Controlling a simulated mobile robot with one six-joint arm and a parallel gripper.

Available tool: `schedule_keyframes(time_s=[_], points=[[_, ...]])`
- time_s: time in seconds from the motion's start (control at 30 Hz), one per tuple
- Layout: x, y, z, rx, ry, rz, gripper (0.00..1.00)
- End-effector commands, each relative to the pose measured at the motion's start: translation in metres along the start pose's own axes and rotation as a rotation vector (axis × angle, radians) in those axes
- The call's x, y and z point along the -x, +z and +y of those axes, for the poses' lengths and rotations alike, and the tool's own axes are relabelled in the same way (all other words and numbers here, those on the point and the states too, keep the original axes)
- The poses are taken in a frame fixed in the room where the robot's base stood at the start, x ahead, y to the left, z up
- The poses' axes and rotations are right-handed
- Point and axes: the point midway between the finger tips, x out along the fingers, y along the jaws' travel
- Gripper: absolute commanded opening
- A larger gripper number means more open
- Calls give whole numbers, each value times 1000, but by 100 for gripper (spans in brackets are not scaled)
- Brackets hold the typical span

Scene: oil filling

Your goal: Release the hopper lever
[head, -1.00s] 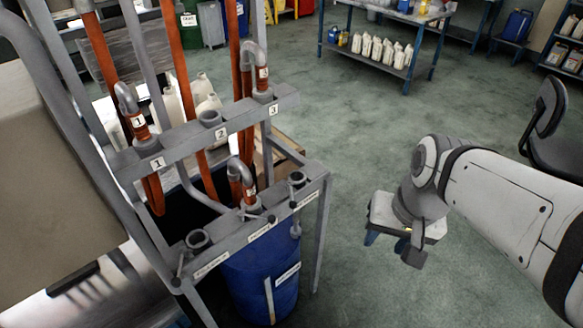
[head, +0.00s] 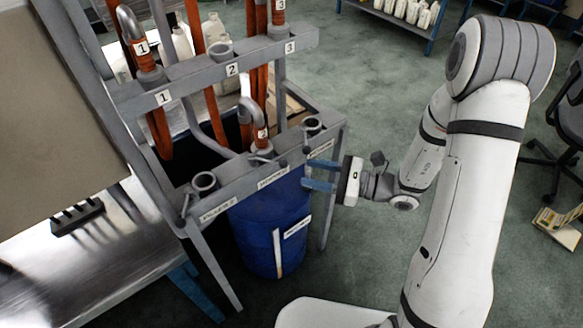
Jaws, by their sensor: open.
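A grey metal rack carries three grey hopper funnels along its front bar: a left one (head: 203,182), a middle one with an orange hose labelled 2 (head: 260,148), and a right one (head: 312,125). Small dark levers sit beside them: a left lever (head: 185,205), a middle lever (head: 283,163) and a right lever (head: 306,145). My gripper (head: 304,174) is open, with its two blue fingers pointing left at the front bar, just below the right funnel. I see nothing between the fingers. I cannot tell whether they touch the bar or a lever.
A blue barrel (head: 270,228) stands under the rack, close to my gripper. The upper bar (head: 200,73) holds hoses labelled 1 and 3. A metal table (head: 110,265) is at left. An office chair (head: 568,125) stands at right. The green floor behind my arm is mostly clear.

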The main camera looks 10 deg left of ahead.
Motion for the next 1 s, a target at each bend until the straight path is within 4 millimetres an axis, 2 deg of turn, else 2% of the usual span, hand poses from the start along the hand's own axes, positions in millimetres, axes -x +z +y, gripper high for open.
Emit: schedule_keyframes(time_s=[0.17,0.5,0.63,1.0], points=[[-8,-6,-5,-24,-31,-15,42],[-57,-4,-6,-23,-27,-15,42],[-71,-4,-6,-23,-28,-14,42],[-79,-5,-7,-23,-30,-13,42]])
